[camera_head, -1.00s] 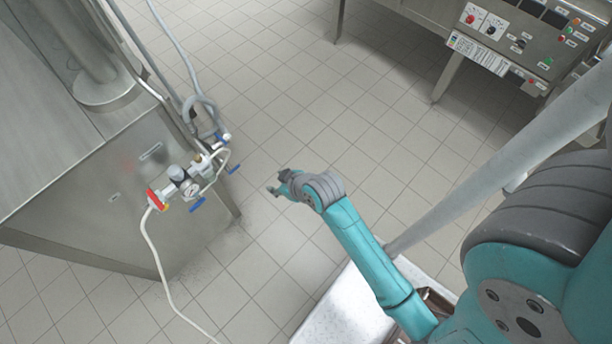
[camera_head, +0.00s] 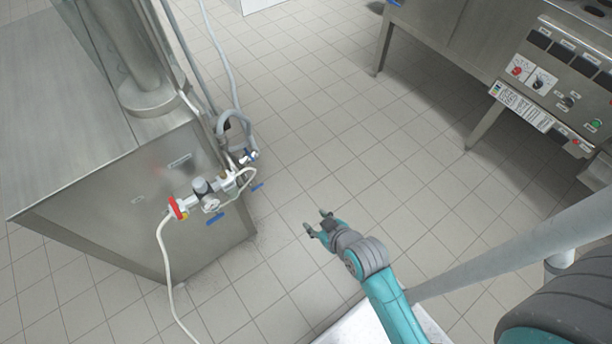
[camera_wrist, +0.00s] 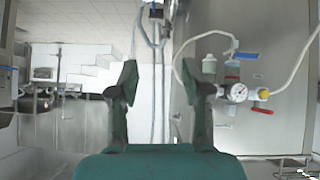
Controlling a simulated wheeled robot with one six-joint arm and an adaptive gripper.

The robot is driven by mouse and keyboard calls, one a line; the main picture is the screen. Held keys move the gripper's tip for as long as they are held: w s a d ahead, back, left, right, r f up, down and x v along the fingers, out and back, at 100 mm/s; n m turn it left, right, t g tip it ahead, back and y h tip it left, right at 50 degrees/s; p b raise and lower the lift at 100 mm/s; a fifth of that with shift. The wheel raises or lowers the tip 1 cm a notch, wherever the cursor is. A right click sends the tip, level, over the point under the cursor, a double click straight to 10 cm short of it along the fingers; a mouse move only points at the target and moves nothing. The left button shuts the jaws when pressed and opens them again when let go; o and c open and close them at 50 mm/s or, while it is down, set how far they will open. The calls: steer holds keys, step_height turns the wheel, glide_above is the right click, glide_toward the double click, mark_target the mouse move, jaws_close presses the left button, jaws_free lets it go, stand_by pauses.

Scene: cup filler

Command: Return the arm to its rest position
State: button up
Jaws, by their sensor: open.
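My gripper (camera_head: 316,226) is at the end of my teal and grey arm in the head view, above the tiled floor. Its two fingers are spread apart with nothing between them. In the wrist view my gripper (camera_wrist: 160,85) also shows open and empty, with the two dark fingers pointing forward. The arm is partly folded and runs toward the lower right of the head view.
A steel machine (camera_head: 150,220) stands at left with valves and a gauge (camera_head: 210,203) on its side. A white hose (camera_head: 165,270) hangs from them. A control panel (camera_head: 565,80) is at upper right. Open tiled floor (camera_head: 320,120) lies between. The gauge (camera_wrist: 237,92) shows in the wrist view.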

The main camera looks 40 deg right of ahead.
steer(key=shift+s, duration=0.1)
steer(key=s+a+r+t, duration=0.2)
steer(key=s+r, duration=0.6)
steer(key=s, duration=0.3)
steer(key=s+a+r+t, duration=0.2)
steer(key=s+r+t, duration=0.1)
steer(key=s+r, duration=0.6)
steer(key=shift+s+a+m+y, duration=0.3)
steer(key=shift+s+a+m, duration=0.1)
steer(key=shift+s, duration=0.65)
